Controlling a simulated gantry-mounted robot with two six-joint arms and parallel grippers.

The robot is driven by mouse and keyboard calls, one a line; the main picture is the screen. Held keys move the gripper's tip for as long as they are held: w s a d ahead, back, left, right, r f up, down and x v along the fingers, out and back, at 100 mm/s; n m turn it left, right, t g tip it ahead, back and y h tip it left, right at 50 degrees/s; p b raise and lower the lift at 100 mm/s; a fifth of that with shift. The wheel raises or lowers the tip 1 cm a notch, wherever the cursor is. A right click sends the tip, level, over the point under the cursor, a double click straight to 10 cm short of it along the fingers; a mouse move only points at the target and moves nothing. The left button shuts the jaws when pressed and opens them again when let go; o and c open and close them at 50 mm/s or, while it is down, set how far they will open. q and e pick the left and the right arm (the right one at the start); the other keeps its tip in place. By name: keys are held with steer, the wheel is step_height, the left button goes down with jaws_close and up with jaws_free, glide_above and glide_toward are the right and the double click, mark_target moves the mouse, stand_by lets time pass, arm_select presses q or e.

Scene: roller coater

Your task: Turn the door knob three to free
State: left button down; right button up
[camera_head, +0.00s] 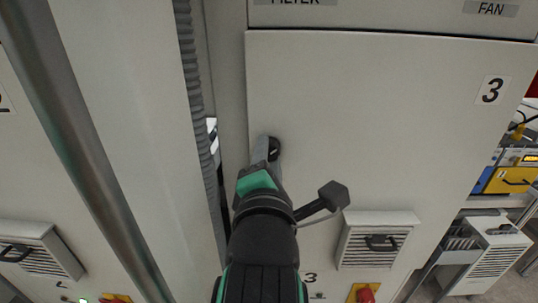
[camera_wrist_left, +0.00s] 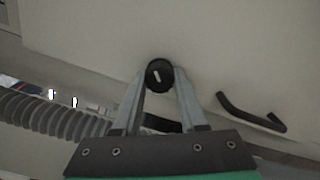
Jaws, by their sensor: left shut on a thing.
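The door knob (camera_head: 274,149) is a small round black knob near the left edge of the large pale door (camera_head: 375,120) labelled 3. It also shows in the left wrist view (camera_wrist_left: 159,74), with a short white mark that looks tilted. My left gripper (camera_head: 267,151) reaches up to the knob from below. In the left wrist view its two grey fingers (camera_wrist_left: 160,80) sit on either side of the knob and are shut on it. The fingers partly cover the knob's sides. The door appears closed. My right gripper is not in view.
A ribbed grey hose (camera_head: 192,75) and a metal pipe (camera_head: 85,155) run left of the door. A vent box (camera_head: 376,239) with a black handle is at lower right. A red knob on yellow (camera_head: 364,294) is below. A black bar handle (camera_wrist_left: 250,113) shows in the wrist view.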

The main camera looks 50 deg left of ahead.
arm_select(q)
steer(key=m, duration=0.4)
steer(key=shift+m, duration=2.3)
steer(key=shift+c, duration=2.3)
jaws_free()
steer(key=shift+d, duration=0.1)
steer(key=b+v, duration=0.2)
steer(key=v, duration=0.9)
steer(key=shift+s+d+b, duration=0.15)
steer(key=shift+b, duration=0.15)
